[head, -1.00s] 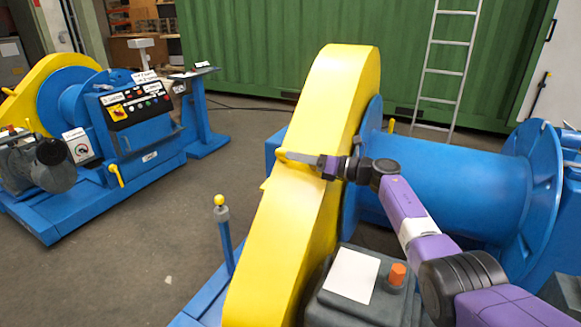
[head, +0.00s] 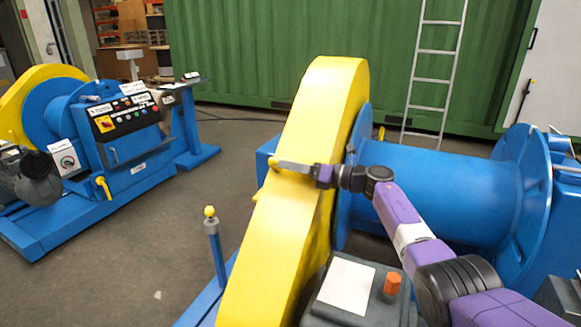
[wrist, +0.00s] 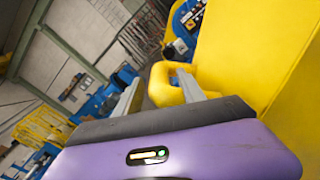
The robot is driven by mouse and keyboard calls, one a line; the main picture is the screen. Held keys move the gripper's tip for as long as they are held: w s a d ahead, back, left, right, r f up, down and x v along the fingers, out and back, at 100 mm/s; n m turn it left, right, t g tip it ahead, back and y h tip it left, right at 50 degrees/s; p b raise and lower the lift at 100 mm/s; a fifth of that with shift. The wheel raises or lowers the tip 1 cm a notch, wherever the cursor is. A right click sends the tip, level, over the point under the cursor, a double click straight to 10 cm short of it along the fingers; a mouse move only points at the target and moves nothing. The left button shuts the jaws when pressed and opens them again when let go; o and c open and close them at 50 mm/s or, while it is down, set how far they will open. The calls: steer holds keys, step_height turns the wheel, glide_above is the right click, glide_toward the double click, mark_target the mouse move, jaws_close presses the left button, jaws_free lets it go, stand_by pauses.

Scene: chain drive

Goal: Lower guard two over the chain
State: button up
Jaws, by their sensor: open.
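The near yellow guard (head: 300,165) stands tall and raised in front of the blue drum (head: 440,190). Its side also fills the right of the wrist view (wrist: 265,50). A yellow loop handle (wrist: 168,82) sticks out from it. My gripper (head: 276,163) is at the guard's left edge, reaching across its face. In the wrist view my gripper (wrist: 162,92) has its two grey fingers apart, with the handle between them or just beyond their tips; I cannot tell if they touch it. The chain is not visible.
A second blue machine (head: 130,150) with a yellow guard and control panel stands at the left. A blue post with a yellow knob (head: 212,225) rises left of the near guard. A grey box with an orange knob (head: 393,283) sits under my arm. Floor between the machines is clear.

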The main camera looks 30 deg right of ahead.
steer(key=p+v, duration=0.1)
steer(key=v, duration=0.6)
steer(key=shift+s, duration=0.15)
steer(key=shift+d, duration=0.1)
